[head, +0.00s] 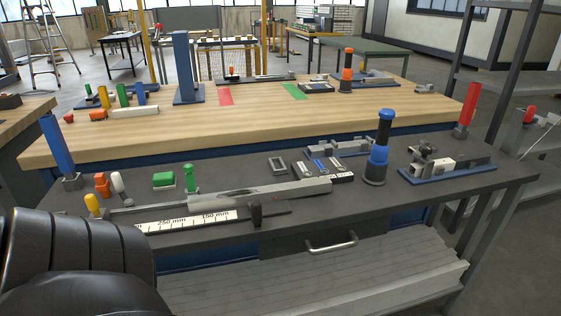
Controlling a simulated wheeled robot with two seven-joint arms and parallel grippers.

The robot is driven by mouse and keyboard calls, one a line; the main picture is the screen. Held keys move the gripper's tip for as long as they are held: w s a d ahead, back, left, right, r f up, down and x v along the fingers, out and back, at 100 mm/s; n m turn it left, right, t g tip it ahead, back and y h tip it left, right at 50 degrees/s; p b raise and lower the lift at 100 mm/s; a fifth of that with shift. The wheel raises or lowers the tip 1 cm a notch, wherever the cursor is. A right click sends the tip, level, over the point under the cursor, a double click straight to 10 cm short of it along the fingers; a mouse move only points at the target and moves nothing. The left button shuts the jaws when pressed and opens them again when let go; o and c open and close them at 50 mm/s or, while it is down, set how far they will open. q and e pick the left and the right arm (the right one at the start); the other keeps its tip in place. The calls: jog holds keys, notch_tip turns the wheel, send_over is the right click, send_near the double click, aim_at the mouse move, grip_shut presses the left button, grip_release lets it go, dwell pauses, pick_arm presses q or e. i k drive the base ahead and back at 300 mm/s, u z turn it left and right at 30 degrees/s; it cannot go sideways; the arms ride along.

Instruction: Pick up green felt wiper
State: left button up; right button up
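A small green block with a pale lower edge (163,180), which looks like the green felt wiper, lies on the dark top of the near bench (380,213), left of centre. A green upright peg-like piece (191,178) stands just to its right. Neither of my grippers is in view. A black ridged part at the lower left looks like part of my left arm; it is in front of the bench, apart from the green block.
A yellow-topped piece (92,205), an orange piece (102,184) and a white piece (118,185) stand left of the block. A long metal bar (270,192) and a millimetre scale (190,220) lie in front. A blue post (58,145) rises at the left corner.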

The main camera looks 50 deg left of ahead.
aim_at(162, 181)
jog(key=z, duration=1.05)
jog(key=k, duration=1)
jog(key=u, duration=1.35)
